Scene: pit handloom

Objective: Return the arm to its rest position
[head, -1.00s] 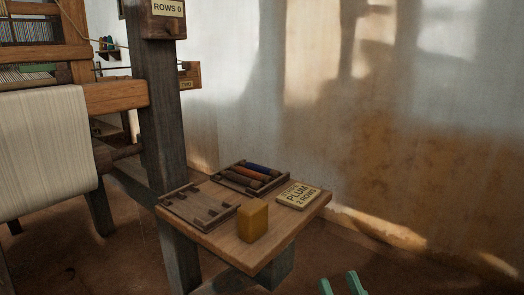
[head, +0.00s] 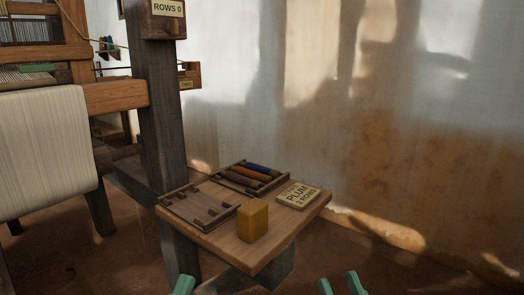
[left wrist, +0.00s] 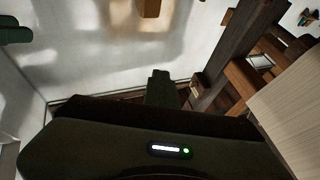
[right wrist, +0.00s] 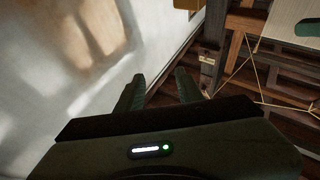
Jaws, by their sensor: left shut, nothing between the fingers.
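My left gripper (head: 183,285) shows as a green tip at the bottom edge of the head view, in front of the small wooden table. In the left wrist view its fingers (left wrist: 161,88) are together with nothing between them. My right gripper (head: 339,284) is at the bottom edge, right of the table. Its two green fingers stand apart and empty, as the right wrist view (right wrist: 160,88) also shows. Most of both arms is out of the head view.
The small table (head: 262,262) holds a yellow block (head: 253,221), a PLUM card (head: 298,194), a tray of bobbins (head: 252,176) and an empty rack (head: 199,206). The loom post (head: 158,110) and cream cloth (head: 45,140) stand left. The wall (head: 420,130) is behind.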

